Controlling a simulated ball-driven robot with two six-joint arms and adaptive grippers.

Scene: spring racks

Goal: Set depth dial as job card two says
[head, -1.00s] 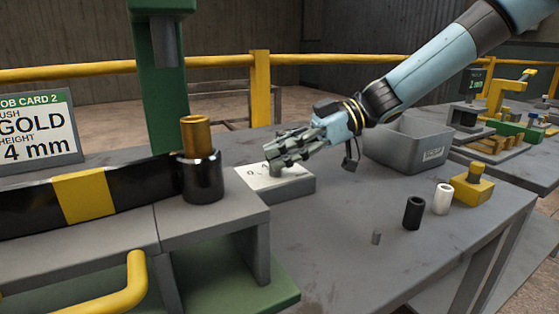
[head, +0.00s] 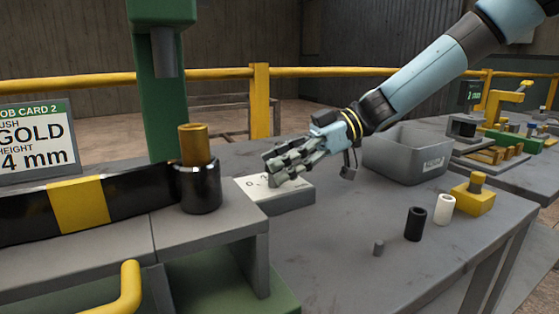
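Job card two (head: 37,140) stands at the left and reads gold, height 4 mm. The depth dial block (head: 276,195) is a low grey block with a white marked top, on the bench right of the black cylinder. My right gripper (head: 276,170) is over the dial block, its fingers pointing left and down at the top. The fingers cover the knob and most of the marks; a "0" shows at the left. I cannot tell whether the fingers are closed on the knob. My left gripper is not in view.
A gold bush (head: 194,145) sits in a black cylinder (head: 200,187) under the green press (head: 163,85).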

